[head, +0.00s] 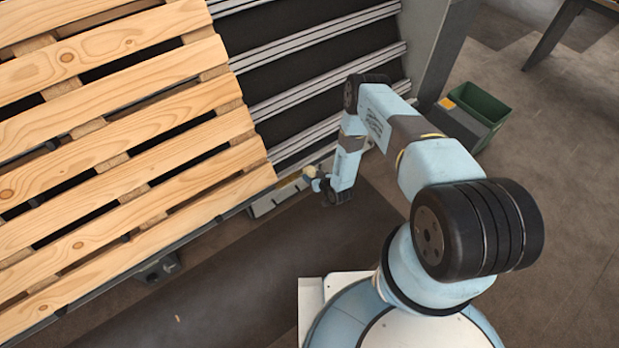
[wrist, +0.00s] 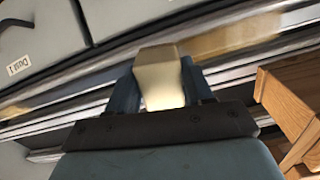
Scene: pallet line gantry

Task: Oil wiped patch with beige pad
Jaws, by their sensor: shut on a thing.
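My gripper (wrist: 160,88) is shut on a beige pad (wrist: 162,72), a blocky piece between the two blue-grey fingers in the wrist view. In the head view the pad (head: 309,172) is a tiny pale spot at the tip of my gripper (head: 315,181), beside the pallet's right corner. A metal rail (wrist: 225,58) runs behind the pad in the wrist view. It carries a brownish smear (wrist: 240,36) to the right of the pad; I cannot tell whether this is oil or a reflection. Whether the pad touches the rail is unclear.
A slatted wooden pallet (head: 110,130) fills the left of the head view; its edge (wrist: 298,100) shows at the right of the wrist view. Metal rails (head: 325,65) lie behind my arm. A green bin (head: 484,110) stands on the floor. A grey labelled cover (wrist: 35,45) is upper left.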

